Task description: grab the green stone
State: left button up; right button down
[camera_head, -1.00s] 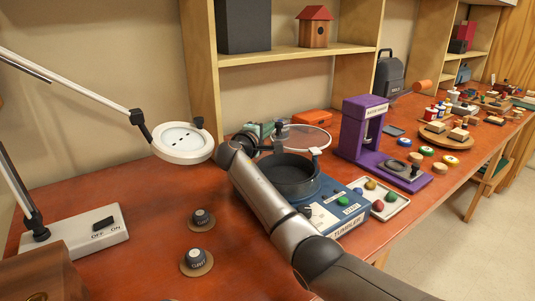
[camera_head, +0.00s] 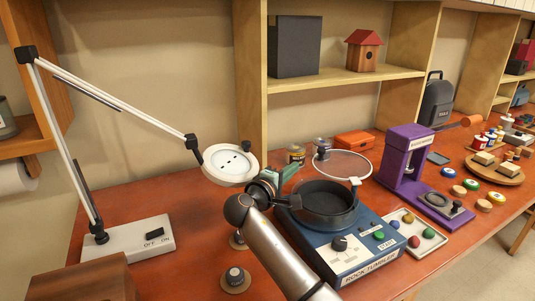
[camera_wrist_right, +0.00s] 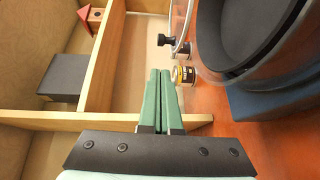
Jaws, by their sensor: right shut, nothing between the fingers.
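The green stone (camera_head: 429,233) lies at the right side of a white tray (camera_head: 432,249), beside a red stone (camera_head: 414,241) and a yellowish stone (camera_head: 408,218). The tray sits right of the blue rock tumbler (camera_head: 335,263). My right gripper (camera_head: 288,174) is at the left rear of the tumbler's dark drum (camera_head: 326,204), well away from the tray. Its green fingers (camera_wrist_right: 158,74) are shut with nothing between them in the wrist view, where the stone does not show. My left gripper is not in view.
The tumbler's raised clear lid (camera_head: 345,165) stands behind the drum. Small jars (camera_head: 296,155) stand behind my right gripper. A purple press (camera_head: 403,160) stands behind the tray. A magnifier lamp (camera_head: 230,165) hangs at left.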

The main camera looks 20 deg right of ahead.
aim_at(428, 233)
jog(key=k, duration=1.5)
